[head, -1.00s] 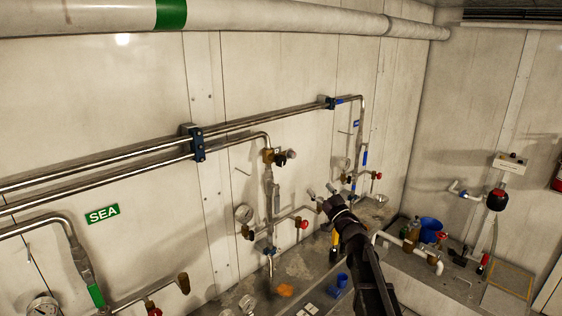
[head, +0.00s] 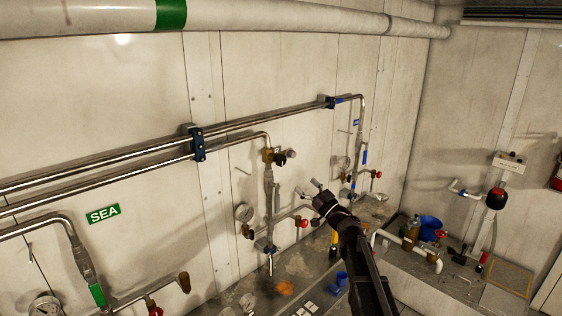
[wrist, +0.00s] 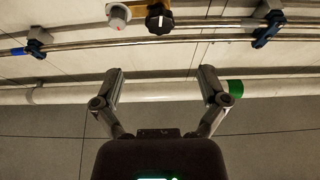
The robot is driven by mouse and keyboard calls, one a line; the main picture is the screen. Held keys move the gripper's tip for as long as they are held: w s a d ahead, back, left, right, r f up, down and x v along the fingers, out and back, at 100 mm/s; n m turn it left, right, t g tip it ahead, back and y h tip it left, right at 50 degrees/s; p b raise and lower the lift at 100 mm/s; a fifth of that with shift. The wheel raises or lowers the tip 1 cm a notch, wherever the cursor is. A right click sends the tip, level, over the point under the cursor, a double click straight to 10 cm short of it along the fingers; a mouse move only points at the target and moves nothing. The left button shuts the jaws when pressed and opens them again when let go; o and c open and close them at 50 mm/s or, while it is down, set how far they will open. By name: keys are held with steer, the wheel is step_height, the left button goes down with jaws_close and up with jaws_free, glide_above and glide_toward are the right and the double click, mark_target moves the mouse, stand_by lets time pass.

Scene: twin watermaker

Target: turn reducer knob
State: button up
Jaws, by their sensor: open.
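A black knob sits on a brass reducer body (head: 268,155) high on the middle vertical pipe. The knob (head: 279,157) has a pale round fitting beside it. In the wrist view the black knob (wrist: 159,19) is at the top centre, with a grey-white round fitting (wrist: 118,15) to its left. My gripper (head: 308,190) is below and right of the knob in the head view, apart from it. In the wrist view my gripper (wrist: 160,71) has its two fingers spread wide with nothing between them.
Two steel pipes (head: 100,163) run along the wall, held by blue clamps (head: 194,142). A pressure gauge (head: 244,213) and a red-handled valve (head: 302,222) sit low near the middle pipe. A blue bucket (head: 430,228) stands at right. The wall around the knob is mostly clear.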

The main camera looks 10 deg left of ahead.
mark_target(283, 163)
steer(key=p+x, duration=0.4)
steer(key=x, duration=0.8)
steer(key=shift+w+a+r+p, duration=0.15)
steer(key=shift+a+r+p, duration=0.05)
steer(key=shift+a+p, duration=0.1)
steer(key=shift+d, duration=0.1)
steer(key=c, duration=1.1)
